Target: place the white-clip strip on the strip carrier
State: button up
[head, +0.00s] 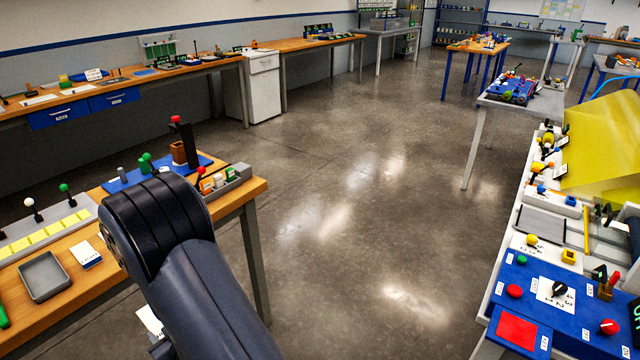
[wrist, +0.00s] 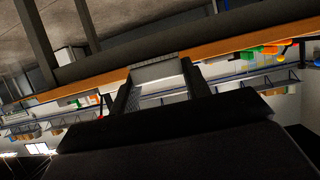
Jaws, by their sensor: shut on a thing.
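In the wrist view my gripper (wrist: 160,88) has its two dark fingers on either side of a pale grey-white flat piece (wrist: 158,74). The fingers are shut on it. I cannot tell from this view whether the piece is the white-clip strip, as no clip shows clearly. In the head view my dark arm reaches up from the bottom over the left bench, and my gripper is hidden there. I cannot make out the strip carrier for certain in either view.
The wooden bench (head: 85,308) at left bears a grey tray (head: 45,277), a row of yellow squares (head: 45,238) and a grey rack with coloured blocks (head: 225,182). A blue control panel (head: 575,318) and yellow sheet (head: 603,145) are at right. The floor (head: 370,220) between is clear.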

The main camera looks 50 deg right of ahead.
aim_at(543, 223)
jog(key=z, duration=1.55)
jog(key=i+z, duration=0.4)
jog(key=i, duration=4.1)
jog(key=i+z, duration=0.2)
jog(key=z, duration=0.15)
jog(key=i+z, duration=0.2)
jog(key=z, duration=0.2)
jog(key=i+j+z, duration=0.15)
jog(key=z, duration=1.8)
jog(key=i+l+z, duration=0.1)
jog(key=z, duration=0.35)
jog(key=i+z, duration=0.1)
jog(key=z, duration=0.3)
jog(key=i+z, duration=0.1)
jog(key=z, duration=0.35)
jog(key=i, duration=0.7)
